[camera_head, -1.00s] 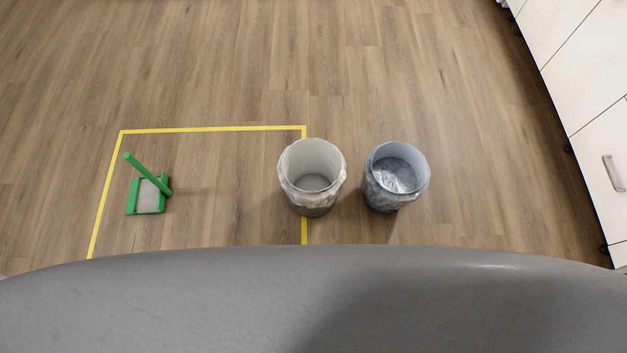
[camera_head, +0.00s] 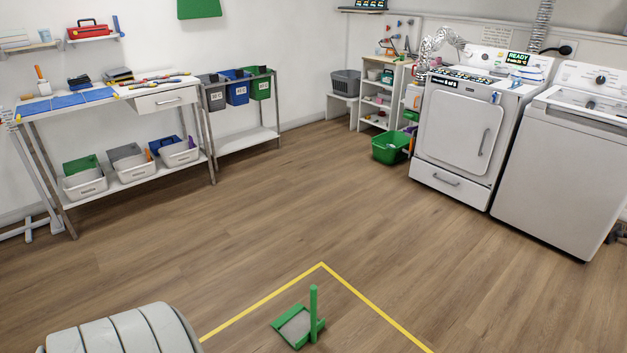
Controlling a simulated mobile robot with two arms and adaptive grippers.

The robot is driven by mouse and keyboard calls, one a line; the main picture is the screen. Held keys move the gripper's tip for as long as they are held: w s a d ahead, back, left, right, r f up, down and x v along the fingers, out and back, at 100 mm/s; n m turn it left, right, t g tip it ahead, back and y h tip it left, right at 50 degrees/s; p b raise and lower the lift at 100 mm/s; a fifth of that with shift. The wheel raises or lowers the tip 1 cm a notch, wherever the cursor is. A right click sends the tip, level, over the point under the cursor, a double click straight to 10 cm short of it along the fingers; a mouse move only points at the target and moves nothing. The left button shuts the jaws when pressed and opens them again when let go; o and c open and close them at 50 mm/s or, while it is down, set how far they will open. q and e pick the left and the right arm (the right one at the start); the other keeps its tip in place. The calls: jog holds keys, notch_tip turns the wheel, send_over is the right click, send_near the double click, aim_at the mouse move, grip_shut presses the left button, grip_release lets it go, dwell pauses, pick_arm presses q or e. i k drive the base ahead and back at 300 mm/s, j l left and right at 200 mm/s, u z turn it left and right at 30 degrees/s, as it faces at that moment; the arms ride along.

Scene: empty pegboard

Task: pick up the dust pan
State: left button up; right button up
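The green dust pan (camera_head: 298,326) with its upright green handle stands on the wood floor at the bottom middle of the head view. Its tray has a grey inner surface. It sits inside the corner of a yellow floor line (camera_head: 322,265). Neither of my grippers shows in this view, and nothing is touching the dust pan.
A workbench (camera_head: 62,106) with bins below stands at the left. A dryer (camera_head: 459,138) and a washer (camera_head: 566,165) stand at the right, with a green basket (camera_head: 390,147) beside them. A ribbed grey rounded object (camera_head: 125,330) is at lower left. The middle floor is clear.

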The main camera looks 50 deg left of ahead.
aim_at(299, 324)
jog(key=u, duration=1.45)
